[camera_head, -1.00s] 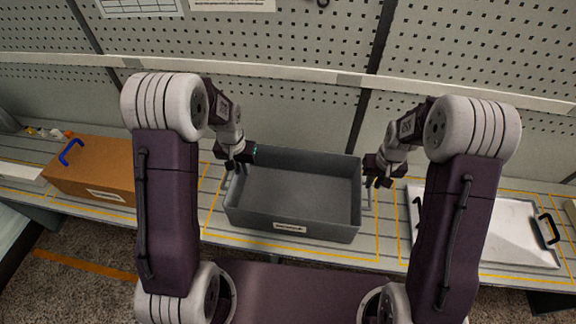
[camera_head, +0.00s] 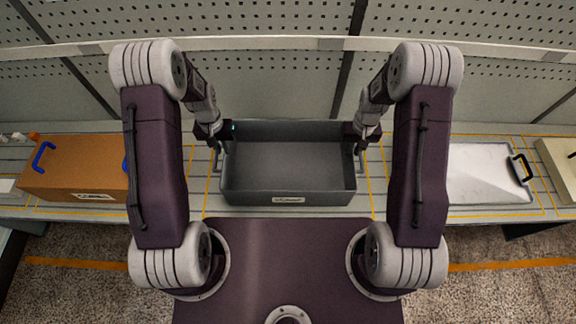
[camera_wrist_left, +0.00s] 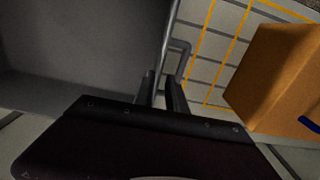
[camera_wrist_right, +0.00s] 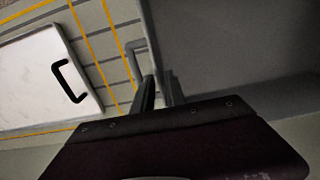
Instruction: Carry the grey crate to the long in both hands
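The grey crate (camera_head: 288,197) stands upright on the slatted bench, empty, with a label on its front and a wire handle at each end. My left gripper (camera_head: 219,143) is at the crate's left end. In the left wrist view its two fingers (camera_wrist_left: 162,92) are apart, beside the end wall and the handle (camera_wrist_left: 182,60). My right gripper (camera_head: 360,143) is at the right end. In the right wrist view its fingers (camera_wrist_right: 160,92) are also apart, close to the other handle (camera_wrist_right: 138,58). Contact with the handles cannot be made out.
An orange-brown box (camera_head: 75,172) with blue handles stands left of the crate. A white tray (camera_head: 485,175) with black handles lies to the right, and a beige box (camera_head: 560,165) is beyond it. A pegboard wall (camera_head: 260,20) rises behind. Yellow lines mark the bench into areas.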

